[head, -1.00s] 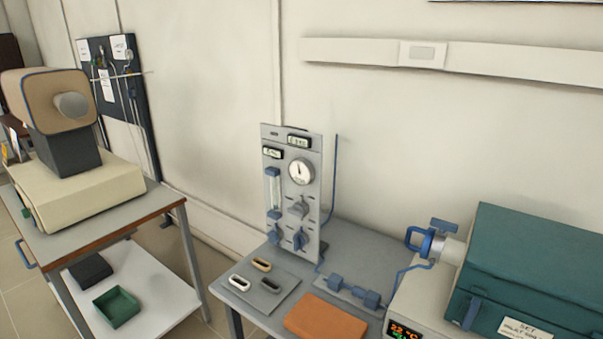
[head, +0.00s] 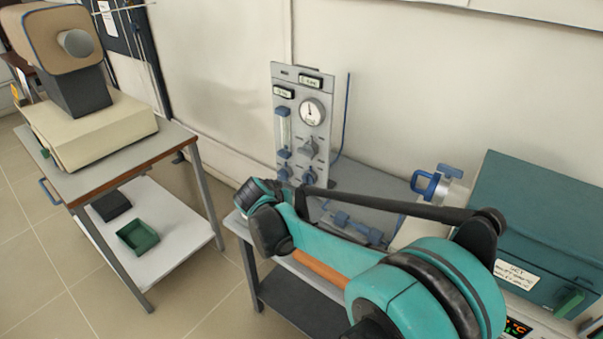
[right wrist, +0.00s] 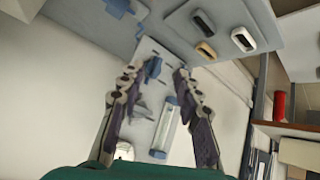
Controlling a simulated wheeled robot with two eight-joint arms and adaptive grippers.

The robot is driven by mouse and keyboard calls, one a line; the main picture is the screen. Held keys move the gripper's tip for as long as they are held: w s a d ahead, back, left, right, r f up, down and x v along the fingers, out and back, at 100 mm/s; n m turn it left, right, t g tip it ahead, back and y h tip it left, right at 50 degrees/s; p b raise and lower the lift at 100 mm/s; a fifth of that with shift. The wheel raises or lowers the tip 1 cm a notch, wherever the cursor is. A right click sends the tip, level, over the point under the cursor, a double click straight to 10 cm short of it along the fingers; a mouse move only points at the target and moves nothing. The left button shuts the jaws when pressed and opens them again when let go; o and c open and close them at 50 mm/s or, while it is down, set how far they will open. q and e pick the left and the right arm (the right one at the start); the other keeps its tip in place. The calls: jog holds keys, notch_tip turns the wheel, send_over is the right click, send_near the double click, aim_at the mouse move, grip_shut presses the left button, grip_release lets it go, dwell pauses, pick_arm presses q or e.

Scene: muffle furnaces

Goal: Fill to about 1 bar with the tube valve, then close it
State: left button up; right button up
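The grey gas panel (head: 326,95) stands on the table by the wall. It carries a round gauge (head: 312,112), a flow tube (head: 283,130), a grey knob (head: 309,147) and blue knobs low down. The gauge needle points roughly up; its value is too small to read. My right arm reaches across to the panel's foot, and its gripper is hidden in the head view. In the right wrist view my right gripper (right wrist: 153,72) is open, its fingers spread before the panel's lower blue knob (right wrist: 152,68). I cannot tell whether they touch it. My left gripper is out of view.
A teal furnace (head: 535,205) with a blue-handled tube end (head: 425,187) stands right. Blue fittings (head: 355,228) lie on the table. White, black and yellow oblong pieces lie on a mat (right wrist: 222,15). A cart (head: 170,143) with a green tray (head: 138,237) stands left.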

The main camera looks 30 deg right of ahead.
jog(key=w+d+f+m+h+p, duration=0.25)
jog(key=w+d, duration=0.25)
jog(key=w, duration=0.4)
jog(key=m+h, duration=0.3)
jog(key=m, duration=0.1)
send_near(304, 177)
jog(key=shift+g, duration=0.4)
jog(key=b+x, duration=0.1)
jog(key=x, duration=0.2)
jog(key=b+x, duration=0.1)
jog(key=x, duration=0.3)
jog(key=shift+w, duration=0.25)
jog(key=shift+w+d+f, duration=0.15)
jog(key=shift+w+d, duration=0.1)
jog(key=shift+d, duration=0.3)
grip_shut()
